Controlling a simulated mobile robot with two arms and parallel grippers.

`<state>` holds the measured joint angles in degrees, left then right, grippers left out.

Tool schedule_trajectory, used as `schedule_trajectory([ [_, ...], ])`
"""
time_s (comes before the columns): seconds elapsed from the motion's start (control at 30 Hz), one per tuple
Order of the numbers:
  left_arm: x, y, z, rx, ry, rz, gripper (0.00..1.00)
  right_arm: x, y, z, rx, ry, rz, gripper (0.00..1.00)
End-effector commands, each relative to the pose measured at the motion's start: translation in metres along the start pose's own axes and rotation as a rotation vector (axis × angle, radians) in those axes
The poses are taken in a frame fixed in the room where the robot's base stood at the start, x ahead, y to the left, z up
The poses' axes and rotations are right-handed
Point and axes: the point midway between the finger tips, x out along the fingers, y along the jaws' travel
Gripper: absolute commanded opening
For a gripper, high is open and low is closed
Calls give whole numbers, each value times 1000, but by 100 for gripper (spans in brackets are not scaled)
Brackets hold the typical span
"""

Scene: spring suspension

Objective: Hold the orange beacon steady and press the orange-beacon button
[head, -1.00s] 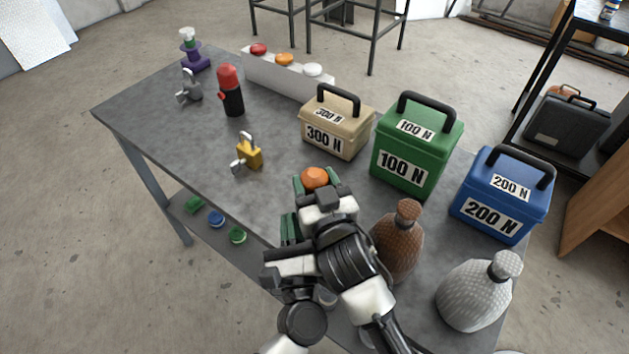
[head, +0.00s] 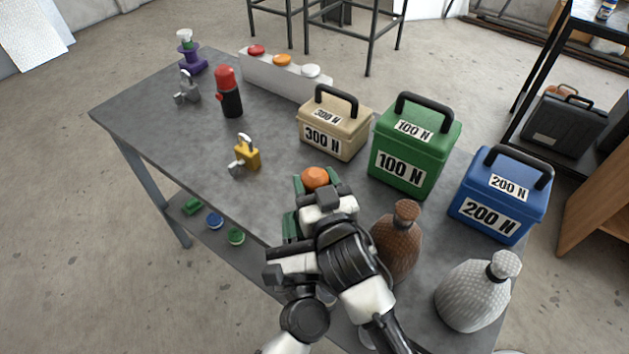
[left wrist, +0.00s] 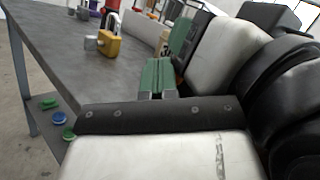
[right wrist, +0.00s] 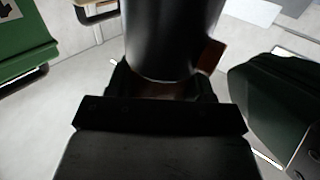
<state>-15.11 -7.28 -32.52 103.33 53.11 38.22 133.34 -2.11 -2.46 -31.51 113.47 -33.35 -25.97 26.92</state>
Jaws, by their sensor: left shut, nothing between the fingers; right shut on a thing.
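The orange beacon shows its orange dome (head: 315,178) in the head view, near the front edge of the table. My right gripper (head: 316,187) is shut on it, and the arm hides its lower part. In the right wrist view the beacon's dark cylinder (right wrist: 172,40) stands between the fingers, with a reddish-brown knob (right wrist: 210,55) on its right side. My left gripper (head: 290,226) is shut and empty, low and to the left of the beacon. Its green fingers (left wrist: 158,78) lie together in the left wrist view. An orange button (head: 282,60) sits on the white box at the back.
The white box (head: 300,87) also bears a red and a white button. A red beacon (head: 228,92) and a yellow padlock (head: 247,153) stand left. Beige (head: 334,131), green (head: 401,165) and blue (head: 497,204) weights and a brown bottle (head: 398,250) stand right.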

Motion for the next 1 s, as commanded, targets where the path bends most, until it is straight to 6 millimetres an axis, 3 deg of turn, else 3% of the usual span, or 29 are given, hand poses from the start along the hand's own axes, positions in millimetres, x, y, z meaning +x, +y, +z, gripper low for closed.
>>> schedule_trajectory([
  [0.03,3,-1,0,1,0,-3,0,-3,-8,1,15,-3,-17,25],
  [1.0,12,-6,-7,3,3,1,0,-3,-9,-2,25,4,-19,25],
])
